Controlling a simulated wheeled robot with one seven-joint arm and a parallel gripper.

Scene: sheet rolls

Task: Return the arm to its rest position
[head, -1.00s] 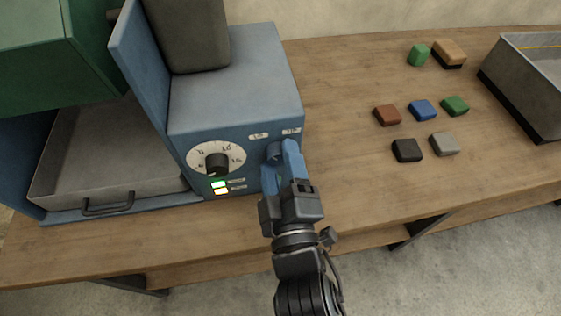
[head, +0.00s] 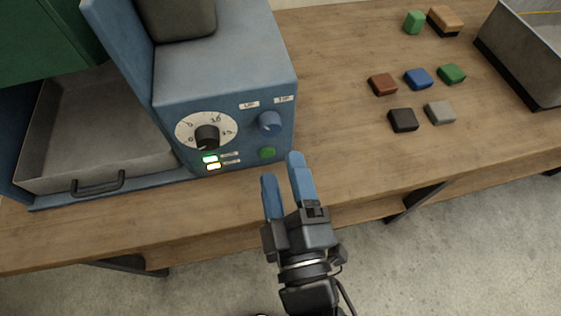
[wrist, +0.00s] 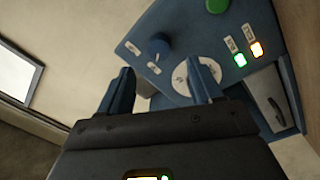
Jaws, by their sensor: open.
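My gripper (head: 283,168) is open and empty, with its two blue fingers apart. In the head view it is in front of the blue machine (head: 225,75), below and to the right of its control panel, apart from it. The panel has a black dial (head: 207,137), a blue knob (head: 269,122), a green button (head: 267,153) and two lit lamps (head: 212,162). In the wrist view my fingers (wrist: 160,88) show in front of the panel, with the blue knob (wrist: 158,44) and green button (wrist: 217,5) beyond them.
A wooden bench (head: 345,165) carries the machine and a grey tray (head: 95,125) at left. Several small coloured blocks, among them a black one (head: 403,120), lie to the right. A metal bin (head: 530,60) stands at the far right. Open floor (head: 450,260) lies in front.

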